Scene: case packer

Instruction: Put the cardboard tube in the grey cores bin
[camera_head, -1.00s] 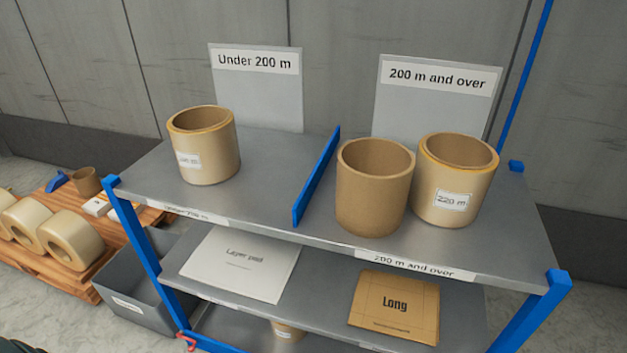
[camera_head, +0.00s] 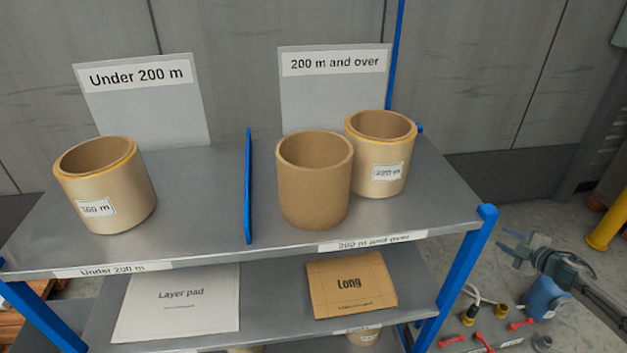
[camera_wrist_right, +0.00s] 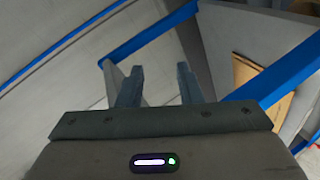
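A plain brown cardboard tube (camera_head: 314,185) stands upright and open-topped on the top shelf, on the "200 m and over" side, just right of the blue divider. My right gripper (camera_head: 511,244) is at the right of the head view, beyond the rack's right end and well apart from the tube. Its two fingers are spread with nothing between them; they also show apart in the right wrist view (camera_wrist_right: 160,78). My left gripper is out of view. The grey cores bin is not clearly visible now; the rack hides or crops the lower left.
A labelled roll (camera_head: 384,155) stands close behind the tube, to its right. Another roll (camera_head: 105,185) stands left of the blue divider (camera_head: 248,190). Blue rack posts (camera_head: 460,270) edge the shelves. A layer pad (camera_head: 178,303) and "Long" carton (camera_head: 350,285) lie below.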

